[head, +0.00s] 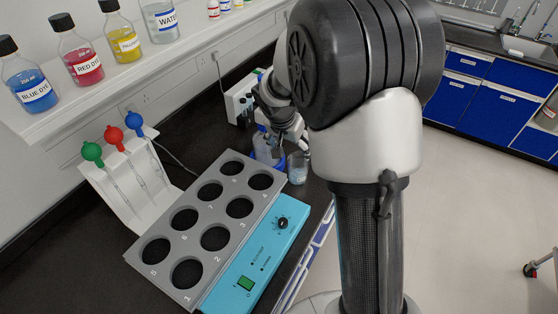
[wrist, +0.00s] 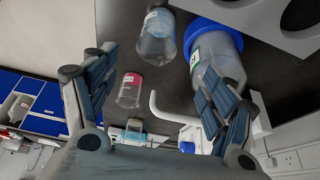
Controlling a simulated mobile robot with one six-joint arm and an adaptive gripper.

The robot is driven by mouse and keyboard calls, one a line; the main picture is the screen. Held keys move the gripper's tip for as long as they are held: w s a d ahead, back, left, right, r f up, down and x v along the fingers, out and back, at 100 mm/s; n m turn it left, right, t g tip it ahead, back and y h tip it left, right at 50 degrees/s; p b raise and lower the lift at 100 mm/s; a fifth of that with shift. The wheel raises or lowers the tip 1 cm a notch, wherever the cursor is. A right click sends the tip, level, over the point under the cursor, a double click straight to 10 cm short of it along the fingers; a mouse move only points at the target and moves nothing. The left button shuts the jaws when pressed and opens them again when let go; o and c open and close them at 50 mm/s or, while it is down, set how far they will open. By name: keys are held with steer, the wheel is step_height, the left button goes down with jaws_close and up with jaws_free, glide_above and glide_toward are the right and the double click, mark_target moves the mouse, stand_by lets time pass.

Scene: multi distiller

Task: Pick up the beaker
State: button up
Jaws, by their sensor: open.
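A clear glass beaker (head: 298,169) with a pale label stands on the black bench near its front edge, past the far end of the grey rack. In the wrist view what looks like the same beaker (wrist: 157,46) lies at the top, beyond the fingertips. My gripper (wrist: 153,66) is open and empty, its two fingers spread wide. In the head view my gripper (head: 287,134) is above and behind the beaker, partly hidden by my own arm. No contact with the beaker shows.
A blue-ringed clear container (wrist: 218,63) stands right beside the beaker, close to the right finger. The grey rack (head: 214,208) with a blue control panel (head: 258,252) fills the near bench.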

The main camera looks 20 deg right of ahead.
mark_target(297, 168)
steer(key=b+x, duration=0.1)
steer(key=x, duration=0.4)
steer(key=b+x, duration=0.2)
steer(key=x, duration=0.4)
steer(key=b+x, duration=0.1)
steer(key=x, duration=0.5)
steer(key=shift+s+a, duration=0.1)
steer(key=shift+s, duration=0.2)
steer(key=shift+c, duration=0.5)
steer(key=c, duration=1.2)
steer(key=shift+r+b, duration=0.15)
steer(key=shift+b, duration=0.2)
